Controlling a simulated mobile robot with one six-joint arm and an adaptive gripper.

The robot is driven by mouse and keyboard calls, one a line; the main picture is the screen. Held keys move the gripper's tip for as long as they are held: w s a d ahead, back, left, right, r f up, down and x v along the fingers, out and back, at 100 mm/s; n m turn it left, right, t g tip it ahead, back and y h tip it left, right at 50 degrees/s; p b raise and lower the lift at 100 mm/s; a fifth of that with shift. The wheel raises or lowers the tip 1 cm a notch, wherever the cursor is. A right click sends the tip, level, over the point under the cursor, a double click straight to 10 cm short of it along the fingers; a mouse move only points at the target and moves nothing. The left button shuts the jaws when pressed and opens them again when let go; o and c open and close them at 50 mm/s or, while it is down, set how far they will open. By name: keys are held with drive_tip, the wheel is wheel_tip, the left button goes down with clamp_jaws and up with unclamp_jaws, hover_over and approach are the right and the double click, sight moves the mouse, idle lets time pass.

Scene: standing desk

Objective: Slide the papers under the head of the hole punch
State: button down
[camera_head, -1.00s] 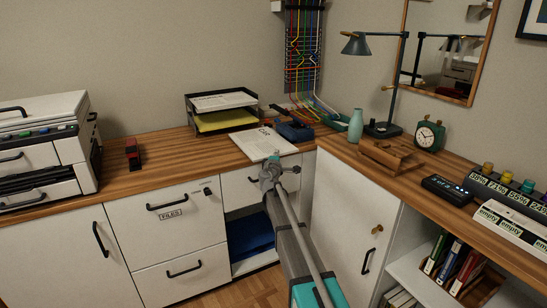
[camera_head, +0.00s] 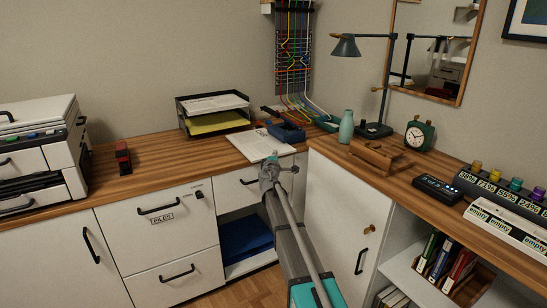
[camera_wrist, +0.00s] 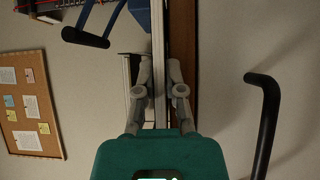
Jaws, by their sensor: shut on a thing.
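The papers (camera_head: 258,147), a white printed stack, lie on the wooden desk near its inner corner. Their front edge reaches the desk's front edge. My gripper (camera_head: 272,171) is shut on that front edge; in the wrist view its two fingers (camera_wrist: 159,88) stand on either side of the thin stack. The hole punch (camera_head: 287,132), blue with a dark handle, stands just right of and behind the papers. It shows partly at the top of the wrist view (camera_wrist: 138,12). I cannot tell whether any paper edge lies under its head.
A black letter tray (camera_head: 183,118) stands behind the papers. Wooden organizer (camera_head: 378,156), teal vase (camera_head: 346,127) and lamp (camera_head: 374,130) stand right.

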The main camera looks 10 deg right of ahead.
drive_tip(key=c, duration=0.7)
unclamp_jaws()
drive_tip(key=shift+o, duration=0.2)
